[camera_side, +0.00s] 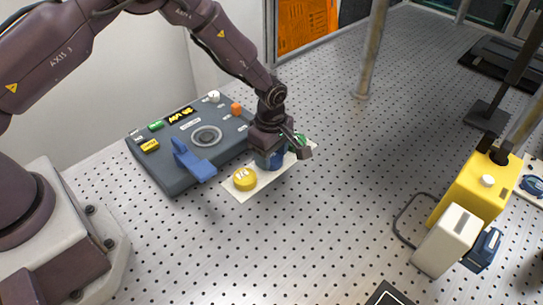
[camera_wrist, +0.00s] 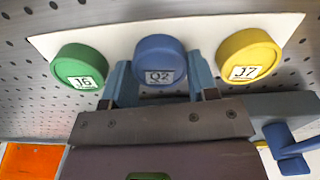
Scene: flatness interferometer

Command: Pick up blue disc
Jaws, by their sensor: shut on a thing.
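The blue disc (camera_wrist: 160,59), labelled Q2, sits between the two fingers of my gripper (camera_wrist: 163,75) in the wrist view. My gripper is shut on it, one finger at each side. In the side view my gripper (camera_side: 271,161) points down over a white strip (camera_side: 238,192); its fingers and body mostly hide the blue disc there. I cannot tell whether the disc touches the strip. A green disc (camera_wrist: 80,67), labelled J6, is to the left of the blue disc and a yellow disc (camera_wrist: 249,57), labelled J7, to its right. The yellow disc also shows in the side view (camera_side: 245,179).
A dark blue-grey instrument panel (camera_side: 160,170) with a round port, buttons and a blue lever (camera_side: 192,160) stands just left of the strip. A yellow box (camera_side: 478,188) and a pale box (camera_side: 447,240) stand at the right.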

